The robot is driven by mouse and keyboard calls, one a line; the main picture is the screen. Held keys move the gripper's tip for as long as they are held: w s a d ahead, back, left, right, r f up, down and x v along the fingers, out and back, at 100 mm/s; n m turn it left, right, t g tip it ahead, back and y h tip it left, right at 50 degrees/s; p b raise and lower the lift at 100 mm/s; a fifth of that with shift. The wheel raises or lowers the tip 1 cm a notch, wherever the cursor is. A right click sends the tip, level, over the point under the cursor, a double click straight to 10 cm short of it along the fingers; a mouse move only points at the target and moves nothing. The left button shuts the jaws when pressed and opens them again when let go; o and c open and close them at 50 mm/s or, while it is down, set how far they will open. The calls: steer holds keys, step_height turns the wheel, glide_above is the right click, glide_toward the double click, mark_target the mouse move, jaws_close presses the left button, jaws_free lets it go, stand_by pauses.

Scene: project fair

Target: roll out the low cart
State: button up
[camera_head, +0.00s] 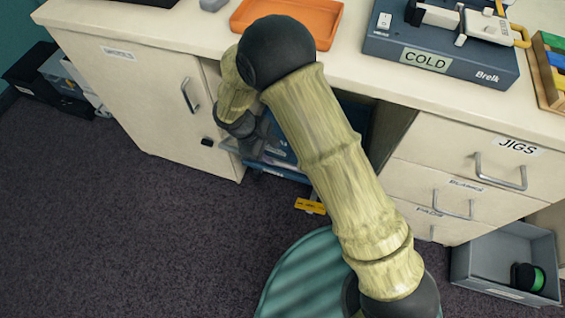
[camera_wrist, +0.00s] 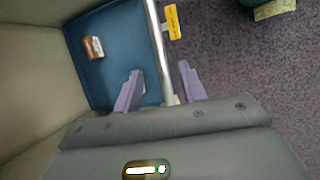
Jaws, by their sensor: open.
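The low cart (camera_head: 285,170) is a blue, low platform in the bay under the counter, mostly hidden behind my arm in the head view. The wrist view shows its blue bed (camera_wrist: 103,45) with a small brown item (camera_wrist: 94,48) on it. A silver bar (camera_wrist: 156,40) runs along its front edge, with a yellow tag (camera_wrist: 173,21) beside it; the tag also shows in the head view (camera_head: 310,206). My gripper (camera_wrist: 161,76) is open, with one purple finger on each side of the bar. Whether either finger touches the bar I cannot tell.
A cabinet (camera_head: 150,100) stands left of the bay and a drawer unit marked JIGS (camera_head: 450,150) right of it. A grey bin (camera_head: 490,255) is on the floor at right. The dark carpet (camera_head: 130,240) in front is clear at left. An orange tray (camera_head: 300,18) sits on the counter.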

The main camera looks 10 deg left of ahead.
mark_target(285, 164)
steer(key=b+x, duration=0.1)
steer(key=x, duration=0.8)
steer(key=shift+d+r+b, duration=0.1)
steer(key=shift+b, duration=0.2)
jaws_close()
